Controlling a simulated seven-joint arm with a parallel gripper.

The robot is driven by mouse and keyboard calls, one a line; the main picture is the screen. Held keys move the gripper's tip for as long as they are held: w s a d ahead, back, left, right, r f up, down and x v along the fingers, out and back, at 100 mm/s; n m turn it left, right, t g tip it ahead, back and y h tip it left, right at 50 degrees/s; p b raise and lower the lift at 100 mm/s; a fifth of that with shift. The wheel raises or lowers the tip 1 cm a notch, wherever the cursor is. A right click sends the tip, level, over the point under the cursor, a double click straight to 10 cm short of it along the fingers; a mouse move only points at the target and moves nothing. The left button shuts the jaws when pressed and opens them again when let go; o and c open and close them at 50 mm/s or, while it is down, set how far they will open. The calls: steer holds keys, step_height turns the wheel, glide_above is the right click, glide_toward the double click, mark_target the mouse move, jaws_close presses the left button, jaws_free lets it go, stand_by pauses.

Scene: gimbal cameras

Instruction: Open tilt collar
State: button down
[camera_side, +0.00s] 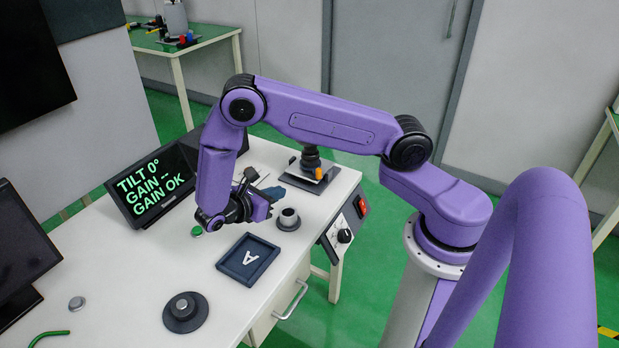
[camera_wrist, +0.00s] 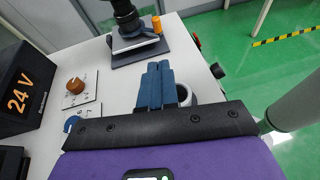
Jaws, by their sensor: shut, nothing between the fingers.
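The camera gimbal (camera_side: 311,160) stands on a dark plate at the back right of the white table. It has a dark upright body and an orange part (camera_side: 318,173) near its foot. In the wrist view the gimbal (camera_wrist: 127,18) is at the top, cut off by the edge, with the orange part (camera_wrist: 157,24) on its right. I cannot tell which part is the tilt collar. My gripper (camera_wrist: 155,70) has blue fingers, shut and empty, apart from the gimbal and pointing toward it. In the side view my gripper (camera_side: 272,193) is low over the table, partly hidden by my wrist.
A display (camera_side: 152,185) reads TILT 0°, GAIN --, GAIN OK. A grey cup-like piece (camera_side: 288,219), a tray with a white letter A (camera_side: 248,283) and a dark round piece (camera_side: 183,311) stand on the table. An orange-brown knob (camera_wrist: 75,86) and a 24 V box (camera_wrist: 24,90) are left.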

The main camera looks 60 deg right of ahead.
steer(key=shift+w+d+f, duration=0.15)
steer(key=shift+d+f, duration=0.1)
steer(key=shift+f, duration=0.15)
steer(key=shift+d, duration=0.1)
glide_toward(317, 175)
steer(key=x, duration=0.5)
steer(key=shift+f, duration=0.25)
steer(key=shift+d, duration=0.65)
